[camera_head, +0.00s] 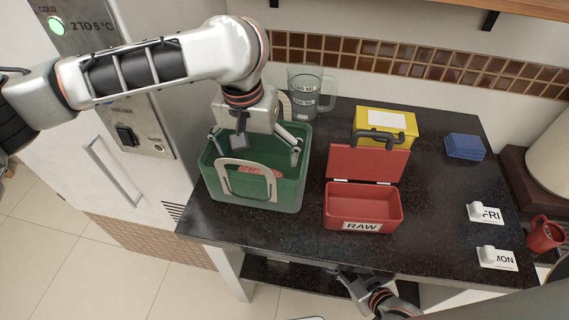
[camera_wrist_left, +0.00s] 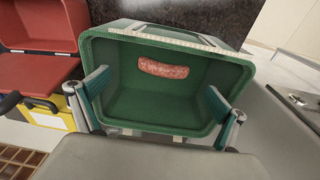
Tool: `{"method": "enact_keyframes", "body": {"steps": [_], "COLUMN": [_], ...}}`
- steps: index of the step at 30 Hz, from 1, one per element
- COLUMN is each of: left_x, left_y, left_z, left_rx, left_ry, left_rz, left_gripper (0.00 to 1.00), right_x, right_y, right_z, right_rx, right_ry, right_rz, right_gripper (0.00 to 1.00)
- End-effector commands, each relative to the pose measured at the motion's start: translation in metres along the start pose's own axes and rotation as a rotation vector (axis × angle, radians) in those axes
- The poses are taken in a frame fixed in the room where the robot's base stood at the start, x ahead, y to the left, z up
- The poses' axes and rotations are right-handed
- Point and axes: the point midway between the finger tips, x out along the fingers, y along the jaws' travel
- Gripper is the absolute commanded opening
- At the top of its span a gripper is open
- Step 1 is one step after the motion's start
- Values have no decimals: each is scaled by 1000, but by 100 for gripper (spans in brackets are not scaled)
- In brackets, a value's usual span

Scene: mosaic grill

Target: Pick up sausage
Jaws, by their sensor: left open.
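A pinkish-red speckled sausage (camera_wrist_left: 163,69) lies inside the green basket (camera_wrist_left: 124,38), near one side wall in the left wrist view. In the head view the sausage (camera_head: 252,170) shows partly behind the basket's pale handle. The green basket (camera_head: 282,202) stands on the left end of the dark counter. My left gripper (camera_head: 268,152) points down into the basket opening, above the sausage. Its fingers are spread wide and empty, one on each side in the left wrist view (camera_wrist_left: 157,95). My right gripper (camera_head: 350,284) is low at the counter's front edge, partly hidden.
An open red box labelled RAW (camera_head: 383,208) stands right of the basket, with a yellow box (camera_head: 402,118) behind it. A clear measuring jug (camera_head: 309,82) stands behind the basket.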

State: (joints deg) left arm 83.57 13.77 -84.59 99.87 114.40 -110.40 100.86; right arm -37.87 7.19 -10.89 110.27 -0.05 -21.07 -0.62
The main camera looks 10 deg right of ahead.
Motion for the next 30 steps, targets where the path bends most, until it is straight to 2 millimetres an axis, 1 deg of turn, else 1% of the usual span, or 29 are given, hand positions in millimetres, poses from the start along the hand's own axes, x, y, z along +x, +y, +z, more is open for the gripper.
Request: {"method": "enact_keyframes", "body": {"steps": [5,13,17,22,24,27,30], "left_x": [11,36,46,68,77,85,87], "left_y": [-6,-7,-9,-13,-13,-14,-14], "left_z": [4,3,-1,-10,-10,-10,-10], "left_rx": [-34,-38,-39,-39,-37,-37,-36], "left_ry": [-1,-2,-3,-3,-3,-2,1], "left_rz": [-30,-29,-28,-28,-28,-29,-30], "left_gripper": [99,99,99,99,99,99,99], "right_x": [3,3,2,2,2,2,2], "right_y": [6,7,7,7,7,7,7], "right_z": [4,5,5,5,4,4,4], "right_rx": [39,39,39,38,38,38,37], "right_ry": [-11,-12,-11,-12,-12,-12,-12], "right_rz": [7,8,8,8,8,9,9], "right_gripper": [40,40,40,40,40,40,40]}}
